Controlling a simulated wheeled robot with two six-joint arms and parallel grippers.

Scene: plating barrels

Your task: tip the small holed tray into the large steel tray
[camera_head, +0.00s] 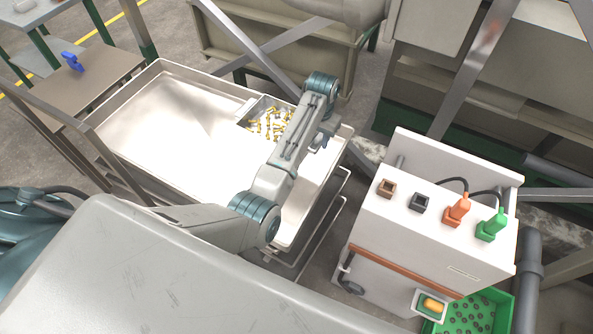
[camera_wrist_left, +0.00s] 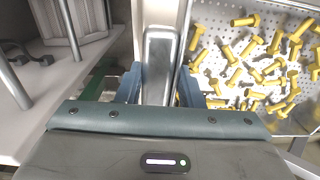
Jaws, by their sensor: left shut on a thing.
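The small holed tray (camera_head: 245,112) holds several yellow bolts and appears roughly level over the back right part of the large steel tray (camera_head: 150,115). I cannot tell how high it is above the large tray's floor. The bare part of the large tray that I see is empty. My left gripper (camera_head: 325,134) is at the right side of the small tray, and my forearm hides part of it. In the left wrist view, the fingers (camera_wrist_left: 158,85) are shut on the small tray's grey handle (camera_wrist_left: 161,48), with the perforated floor and bolts to the right. My right gripper is not in view.
A white cabinet (camera_head: 430,225) with orange and green plugs on top stands right of the large tray. A green crate (camera_head: 503,310) of small parts sits at its foot. Metal posts and beige tanks (camera_head: 275,45) stand behind. A blue object (camera_head: 72,62) lies on a table at left.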

